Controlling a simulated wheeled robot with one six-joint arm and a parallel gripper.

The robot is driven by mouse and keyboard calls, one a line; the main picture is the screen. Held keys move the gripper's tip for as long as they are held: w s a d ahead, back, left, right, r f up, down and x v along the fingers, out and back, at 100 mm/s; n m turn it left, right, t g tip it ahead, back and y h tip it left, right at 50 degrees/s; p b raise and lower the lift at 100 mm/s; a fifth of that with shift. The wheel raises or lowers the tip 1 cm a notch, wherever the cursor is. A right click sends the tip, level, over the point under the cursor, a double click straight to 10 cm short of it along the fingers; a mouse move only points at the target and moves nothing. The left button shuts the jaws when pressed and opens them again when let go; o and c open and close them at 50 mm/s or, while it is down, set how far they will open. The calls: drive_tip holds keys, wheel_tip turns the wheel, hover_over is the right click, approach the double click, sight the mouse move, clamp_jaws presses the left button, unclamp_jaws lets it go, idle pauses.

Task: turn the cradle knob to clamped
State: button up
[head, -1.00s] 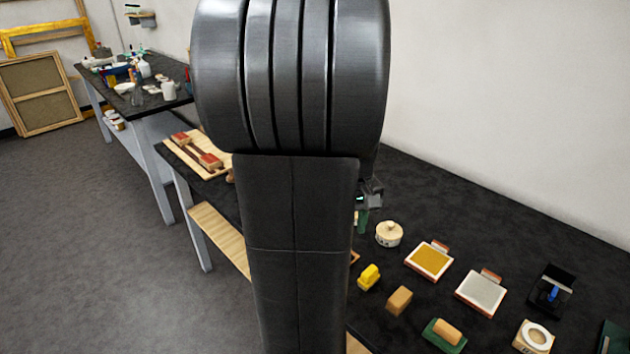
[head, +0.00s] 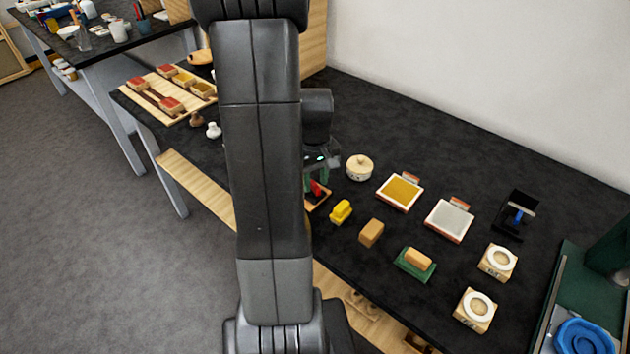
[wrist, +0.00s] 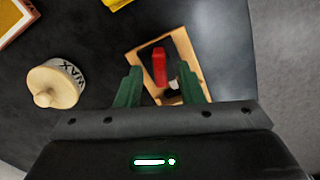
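The cradle (wrist: 187,48) is a small wooden frame with a dark middle, seen in the wrist view. A red bar-shaped part (wrist: 159,66), which looks like its knob, stands on it, with a small pale piece beside it. In the head view the cradle (head: 318,202) is partly hidden behind my arm, with the red part (head: 316,188) showing. My gripper (wrist: 158,70) has two green fingers spread apart, with the red part showing between them. I see no contact. The head view shows little of the gripper's fingers.
A round lidded pot marked WAX (wrist: 57,84) stands left of the gripper in the wrist view. A yellow block (head: 341,212), a tan block (head: 371,233) and a gold-filled tray (head: 400,192) lie nearby. The dark bench (head: 400,130) is clear toward the wall.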

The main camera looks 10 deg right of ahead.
drive_tip(key=shift+f, duration=0.55)
clamp_jaws()
drive_tip(key=shift+n+b, duration=0.55)
drive_tip(key=shift+n, duration=1.55)
unclamp_jaws()
drive_tip(key=shift+r, duration=0.1)
